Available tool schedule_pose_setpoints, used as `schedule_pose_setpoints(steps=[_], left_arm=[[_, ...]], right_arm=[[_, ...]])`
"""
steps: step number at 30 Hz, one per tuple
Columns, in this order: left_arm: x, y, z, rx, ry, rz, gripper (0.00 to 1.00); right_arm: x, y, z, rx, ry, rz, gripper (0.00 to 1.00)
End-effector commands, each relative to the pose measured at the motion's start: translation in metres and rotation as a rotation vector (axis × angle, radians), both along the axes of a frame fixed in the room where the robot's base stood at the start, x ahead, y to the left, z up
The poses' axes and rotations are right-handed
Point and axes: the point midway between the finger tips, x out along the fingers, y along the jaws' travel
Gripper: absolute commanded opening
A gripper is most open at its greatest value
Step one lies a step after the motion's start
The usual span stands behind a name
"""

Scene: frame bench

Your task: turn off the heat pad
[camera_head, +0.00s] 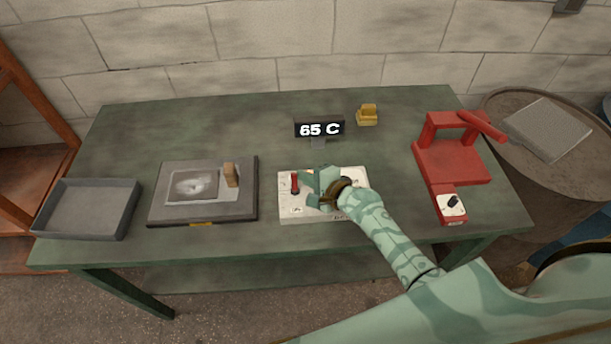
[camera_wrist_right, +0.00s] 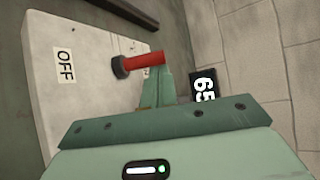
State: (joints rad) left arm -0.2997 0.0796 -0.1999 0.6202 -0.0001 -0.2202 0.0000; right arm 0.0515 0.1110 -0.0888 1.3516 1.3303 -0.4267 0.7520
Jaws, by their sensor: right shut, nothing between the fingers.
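A pale control box (camera_head: 285,215) lies at the middle front of the table. Its red lever (camera_head: 295,183) points away from the OFF label (camera_wrist_right: 65,65), as also seen in the wrist view, where the lever (camera_wrist_right: 145,61) has a dark base. My right gripper (camera_head: 318,190) is shut and empty over the box, just right of the lever. In the wrist view its fingertips (camera_wrist_right: 157,88) are close beside the lever's end; I cannot tell if they touch. A display (camera_head: 319,129) behind the box reads 65 C. A dark flat pad (camera_head: 160,205), probably the heat pad, lies left of the box.
A grey plate with a brown-handled block (camera_head: 231,175) sits on the pad. An empty grey tray (camera_head: 85,210) is at far left. A red press-like device (camera_head: 450,165) stands at right, and a small yellow object (camera_head: 367,115) at the back. Bare table (camera_head: 240,125) shows behind the pad.

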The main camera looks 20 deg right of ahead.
Motion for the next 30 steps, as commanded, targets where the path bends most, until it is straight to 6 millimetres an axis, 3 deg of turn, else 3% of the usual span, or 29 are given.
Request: schedule_pose_setpoints(steps=[30], left_arm=[[0.000, 0.000, 0.006, 0.000, -0.001, 0.000, 0.36]], right_arm=[[-0.011, 0.003, 0.003, -0.002, 0.000, 0.002, 0.00]])
